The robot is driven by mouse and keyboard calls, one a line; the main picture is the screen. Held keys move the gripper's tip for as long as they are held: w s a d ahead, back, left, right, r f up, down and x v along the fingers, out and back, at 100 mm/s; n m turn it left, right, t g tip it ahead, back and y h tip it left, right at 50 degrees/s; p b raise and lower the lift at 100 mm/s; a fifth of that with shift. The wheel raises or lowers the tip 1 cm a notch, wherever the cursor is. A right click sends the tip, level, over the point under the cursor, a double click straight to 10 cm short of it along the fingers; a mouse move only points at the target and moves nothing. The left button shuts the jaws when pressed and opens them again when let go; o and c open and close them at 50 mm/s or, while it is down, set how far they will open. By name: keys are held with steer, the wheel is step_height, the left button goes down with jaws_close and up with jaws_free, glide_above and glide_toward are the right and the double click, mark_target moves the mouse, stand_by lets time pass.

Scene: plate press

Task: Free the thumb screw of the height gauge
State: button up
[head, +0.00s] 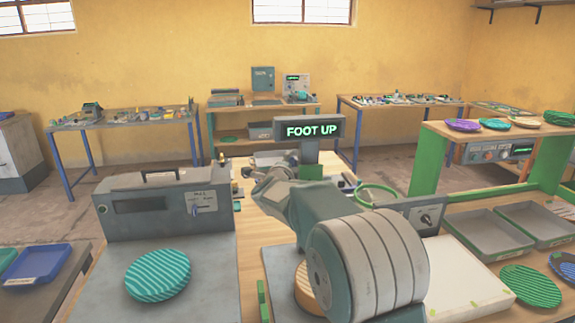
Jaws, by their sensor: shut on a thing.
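My gripper (262,181) is at the far end of my arm, just left of this post and low over the bench. It is small and partly covered by my wrist. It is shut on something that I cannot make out. The thumb screw is not distinguishable. My arm hides much of the bench around the gauge's foot.
A grey box with a handle (165,207) stands left, with a teal striped plate (158,275) before it. A striped tan plate shows partly behind my arm. Right are a control box (428,215), a white block (462,280), grey trays (490,232) and a green-legged shelf (427,160).

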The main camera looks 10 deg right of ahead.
steer(key=shift+f+n+g+y, duration=0.15)
steer(key=shift+n+g+y, duration=0.4)
steer(key=shift+g, duration=1.25)
steer(key=shift+n+g+y, duration=0.25)
steer(key=shift+n+g, duration=0.3)
steer(key=shift+g, duration=1.25)
steer(key=shift+f, duration=0.1)
steer(key=shift+d, duration=0.1)
steer(key=o, duration=1.2)
steer(key=shift+w, duration=0.1)
steer(key=shift+c, duration=0.2)
